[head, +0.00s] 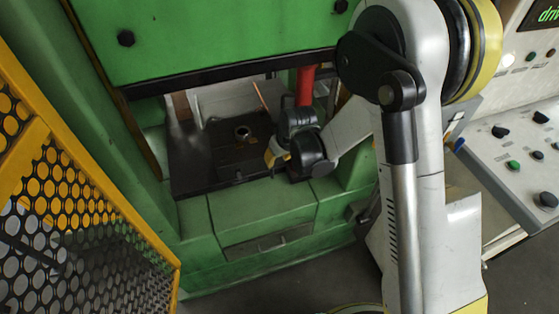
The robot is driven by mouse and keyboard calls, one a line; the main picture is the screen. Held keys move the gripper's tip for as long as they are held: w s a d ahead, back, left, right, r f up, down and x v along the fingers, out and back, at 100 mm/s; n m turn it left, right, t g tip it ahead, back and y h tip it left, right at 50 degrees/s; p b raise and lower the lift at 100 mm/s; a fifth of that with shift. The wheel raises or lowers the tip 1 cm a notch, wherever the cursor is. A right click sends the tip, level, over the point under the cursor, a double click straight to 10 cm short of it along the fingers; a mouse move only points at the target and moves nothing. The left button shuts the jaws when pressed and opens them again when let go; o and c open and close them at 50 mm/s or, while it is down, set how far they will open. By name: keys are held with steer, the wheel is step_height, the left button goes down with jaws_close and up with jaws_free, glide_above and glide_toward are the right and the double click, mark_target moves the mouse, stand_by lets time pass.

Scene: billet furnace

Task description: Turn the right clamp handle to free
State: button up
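A red handle (306,86) stands upright inside the green press opening, right of centre. It appears to be the right clamp handle. Its lower end is hidden behind the dark wrist of my arm. My gripper (272,156) seems to be at the end of that wrist, low and left of the red handle, above the press's front edge. The gripper is small and dark here, and its fingers cannot be made out clearly. I cannot tell whether it touches anything.
The green press (220,45) overhangs the opening. A dark bed plate (195,165) with a round fitting (242,133) lies inside, below a thin copper-coloured rod (260,96). A yellow mesh guard (70,190) stands at left. A control panel (515,150) stands at right.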

mark_target(272, 169)
steer(key=b+x, duration=0.4)
steer(key=x, duration=0.6)
steer(key=shift+f, duration=0.15)
jaws_close()
